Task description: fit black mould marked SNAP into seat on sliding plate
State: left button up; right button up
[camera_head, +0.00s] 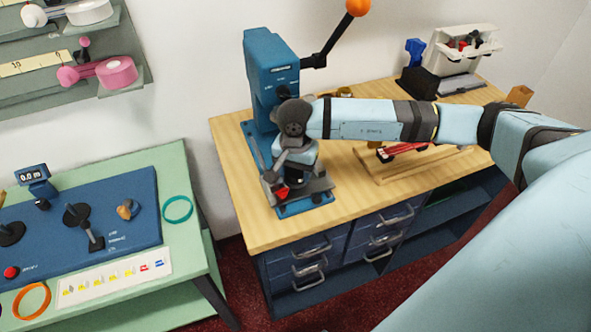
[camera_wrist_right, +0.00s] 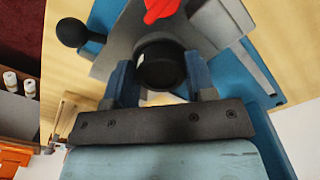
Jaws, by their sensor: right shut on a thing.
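My right gripper (camera_wrist_right: 162,78) is shut on a round black mould (camera_wrist_right: 158,62). The mould sits between the two blue fingers in the right wrist view. A small white mark shows on its side, but I cannot read it. The grey sliding plate (camera_wrist_right: 114,42) lies just beyond and under the mould; it also shows at the foot of the blue press (camera_head: 318,186). A red part (camera_wrist_right: 160,9) sits at the plate. The seat is hidden, and I cannot tell whether the mould touches it. My left gripper is not in view.
The blue press (camera_head: 270,68) stands close behind my right gripper, its lever with an orange ball (camera_head: 357,7) rising right. A wooden tray (camera_head: 428,164) with a red tool lies right on the wooden counter (camera_head: 240,215). A green table (camera_head: 188,240) stands left.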

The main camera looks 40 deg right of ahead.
jog(key=shift+f, duration=0.15)
jog(key=o, duration=1.1)
notch_tip(320, 180, up, 14)
jog(key=shift+f+b, duration=0.1)
jog(key=shift+b, duration=0.35)
jog(key=shift+s, duration=0.1)
